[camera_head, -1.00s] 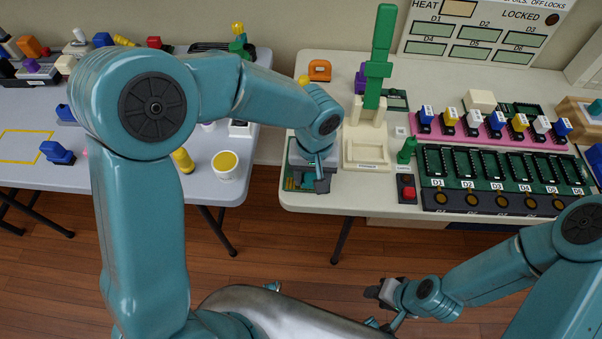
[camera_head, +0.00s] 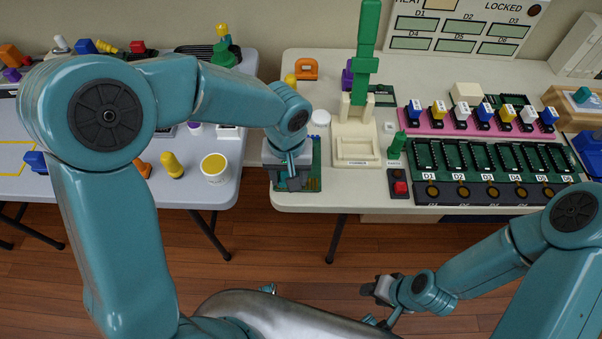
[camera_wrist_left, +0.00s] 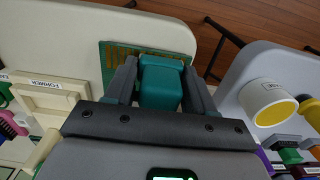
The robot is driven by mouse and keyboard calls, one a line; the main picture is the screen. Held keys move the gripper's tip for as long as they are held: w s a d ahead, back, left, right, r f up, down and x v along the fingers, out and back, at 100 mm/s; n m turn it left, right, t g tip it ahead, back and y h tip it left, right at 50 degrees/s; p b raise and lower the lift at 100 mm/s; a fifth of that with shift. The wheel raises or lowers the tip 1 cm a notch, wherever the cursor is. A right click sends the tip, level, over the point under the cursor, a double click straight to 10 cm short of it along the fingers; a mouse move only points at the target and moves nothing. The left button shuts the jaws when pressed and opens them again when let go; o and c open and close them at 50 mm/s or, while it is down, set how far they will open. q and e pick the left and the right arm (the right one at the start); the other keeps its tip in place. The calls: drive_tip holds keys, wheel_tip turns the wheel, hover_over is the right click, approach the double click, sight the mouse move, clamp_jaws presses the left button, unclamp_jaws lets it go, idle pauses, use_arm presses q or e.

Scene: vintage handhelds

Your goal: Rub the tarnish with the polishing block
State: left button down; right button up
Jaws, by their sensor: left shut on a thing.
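My left gripper (camera_head: 291,184) is shut on the teal polishing block (camera_wrist_left: 161,80), between its two dark fingers in the left wrist view. The block is over a green circuit board (camera_head: 314,165) at the left front corner of the cream table. The board (camera_wrist_left: 114,66) also shows in the left wrist view, with gold-brown contacts (camera_wrist_left: 128,50) along one edge. The block and fingers hide part of it. I cannot tell whether the block touches the board, or how much tarnish is there. My right gripper (camera_head: 376,289) is low, away from the table; its jaw opening is unclear.
The cream former (camera_head: 357,150) with a green upright stands right of the board. Beyond it are a red button box (camera_head: 397,187) and a slotted dock (camera_head: 470,170). A yellow-filled cup (camera_head: 214,168) stands on the left table, across a gap.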

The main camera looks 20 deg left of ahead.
sight(308, 185)
use_arm(q)
drive_tip(key=shift+s+a, duration=0.15)
drive_tip(key=shift+a, duration=0.25)
drive_tip(key=shift+w+d+f, duration=0.1)
drive_tip(key=shift+w+d, duration=0.15)
drive_tip(key=shift+d, duration=0.6)
drive_tip(key=shift+w+d+r, duration=0.1)
drive_tip(key=shift+w+d, duration=0.1)
drive_tip(key=shift+d, duration=0.65)
drive_tip(key=shift+w+d+f, duration=0.1)
drive_tip(key=shift+w+d, duration=0.15)
drive_tip(key=shift+d, duration=0.6)
drive_tip(key=shift+a, duration=0.1)
drive_tip(key=shift+s+a+b, duration=0.15)
drive_tip(key=shift+s+a, duration=0.1)
drive_tip(key=shift+a, duration=0.6)
drive_tip(key=shift+s+a+b, duration=0.2)
drive_tip(key=shift+s+a, duration=0.05)
drive_tip(key=shift+a, duration=0.55)
drive_tip(key=shift+s+a+b, duration=0.15)
drive_tip(key=shift+s+a, duration=0.1)
drive_tip(key=shift+a, duration=0.6)
